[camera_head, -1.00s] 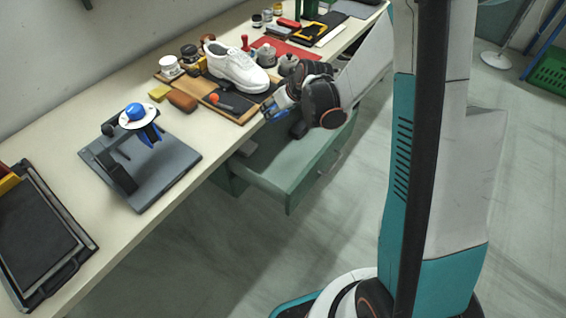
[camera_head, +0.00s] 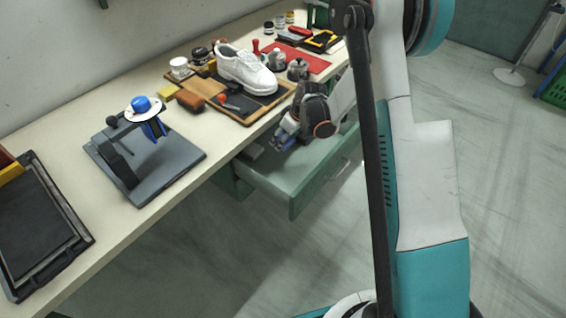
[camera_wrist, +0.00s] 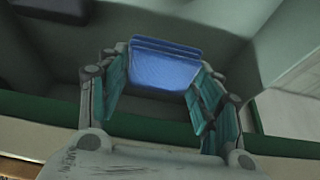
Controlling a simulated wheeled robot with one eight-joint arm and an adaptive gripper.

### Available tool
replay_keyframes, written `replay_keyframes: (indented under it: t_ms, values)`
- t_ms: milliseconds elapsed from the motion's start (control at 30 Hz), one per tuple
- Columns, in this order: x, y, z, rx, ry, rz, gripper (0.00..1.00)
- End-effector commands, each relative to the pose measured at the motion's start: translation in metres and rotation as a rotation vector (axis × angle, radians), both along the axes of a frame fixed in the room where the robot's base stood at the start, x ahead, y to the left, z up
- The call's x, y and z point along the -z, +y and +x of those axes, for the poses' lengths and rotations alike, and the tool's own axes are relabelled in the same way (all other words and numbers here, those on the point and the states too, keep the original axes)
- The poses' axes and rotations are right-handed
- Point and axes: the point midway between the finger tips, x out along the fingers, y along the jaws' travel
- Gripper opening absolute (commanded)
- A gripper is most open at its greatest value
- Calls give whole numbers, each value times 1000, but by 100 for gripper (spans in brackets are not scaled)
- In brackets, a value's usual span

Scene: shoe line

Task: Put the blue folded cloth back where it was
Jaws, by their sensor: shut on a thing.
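The blue folded cloth (camera_wrist: 165,68) is between the fingers of my gripper (camera_wrist: 165,85) in the wrist view. The gripper is shut on it, and the cloth shows as stacked folds. In the head view my gripper (camera_head: 283,140) is at the open green drawer (camera_head: 300,185), by the table's front edge, with a bit of blue at its tip. In the wrist view the drawer's inside (camera_wrist: 225,45) lies beyond the cloth. I cannot tell whether the cloth touches the drawer floor.
A white shoe (camera_head: 246,70) stands on a wooden-edged board above the drawer. A grey stand with a blue knob (camera_head: 141,104) is to the left. A dark object (camera_wrist: 50,10) lies in the drawer's far corner. The floor right of the drawer is clear.

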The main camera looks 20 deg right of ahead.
Motion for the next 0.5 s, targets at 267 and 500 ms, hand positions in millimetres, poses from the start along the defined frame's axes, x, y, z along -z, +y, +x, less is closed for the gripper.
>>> replay_keyframes:
  t_ms: [267, 500]
  values:
    - [44, 0, 1, -7, 2, -1, 40]
    - [70, 0, 0, -6, 2, 0, 40]
